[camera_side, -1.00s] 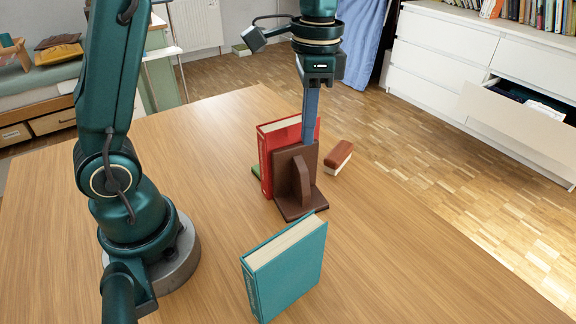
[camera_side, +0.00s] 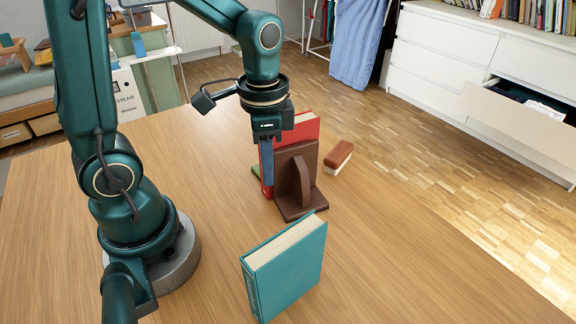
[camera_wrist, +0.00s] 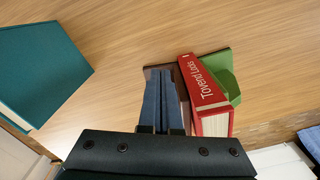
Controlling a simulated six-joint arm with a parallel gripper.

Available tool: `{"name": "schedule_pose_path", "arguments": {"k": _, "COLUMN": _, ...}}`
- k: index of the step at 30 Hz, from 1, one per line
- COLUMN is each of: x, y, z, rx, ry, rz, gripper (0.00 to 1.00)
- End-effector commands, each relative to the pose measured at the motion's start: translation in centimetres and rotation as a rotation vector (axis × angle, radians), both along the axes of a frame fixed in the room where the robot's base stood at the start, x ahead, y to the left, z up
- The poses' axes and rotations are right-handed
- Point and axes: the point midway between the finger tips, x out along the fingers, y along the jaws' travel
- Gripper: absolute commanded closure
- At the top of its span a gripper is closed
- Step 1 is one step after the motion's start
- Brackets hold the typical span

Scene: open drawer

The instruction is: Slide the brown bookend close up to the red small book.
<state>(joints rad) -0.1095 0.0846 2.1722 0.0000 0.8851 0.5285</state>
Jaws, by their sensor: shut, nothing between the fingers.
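The brown bookend (camera_side: 297,178) stands upright on the table, its upright plate facing the red small book (camera_side: 303,130). The two stand very near each other; I cannot tell if they touch. In the wrist view the red book (camera_wrist: 207,95) shows its spine and page edges, and the bookend is mostly hidden behind my fingers. My gripper (camera_side: 267,182) is shut and empty, its fingers pointing down at the bookend's left edge in the side view. In the wrist view my fingertips (camera_wrist: 160,74) overlap the bookend, left of the red book; contact is unclear.
A green piece (camera_wrist: 222,72) stands on the red book's other side. A teal book (camera_side: 285,268) stands apart, nearer the side camera. A brown-and-cream block (camera_side: 338,157) lies to the right of the bookend. Bare table (camera_side: 400,250) lies to the right of the teal book.

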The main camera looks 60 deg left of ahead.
Motion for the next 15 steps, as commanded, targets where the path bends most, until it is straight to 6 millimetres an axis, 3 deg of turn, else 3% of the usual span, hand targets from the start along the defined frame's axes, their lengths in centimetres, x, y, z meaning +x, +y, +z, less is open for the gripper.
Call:
{"name": "schedule_pose_path", "arguments": {"k": 4, "x": -0.1, "y": 0.0, "z": -2.3, "rx": 0.0, "ry": 0.007, "rz": 0.0, "gripper": 1.0}}
{"name": "schedule_pose_path", "arguments": {"k": 15, "x": 3.3, "y": -1.4, "z": -2.2, "rx": 0.001, "ry": 0.001, "rz": -0.002, "gripper": 1.0}}
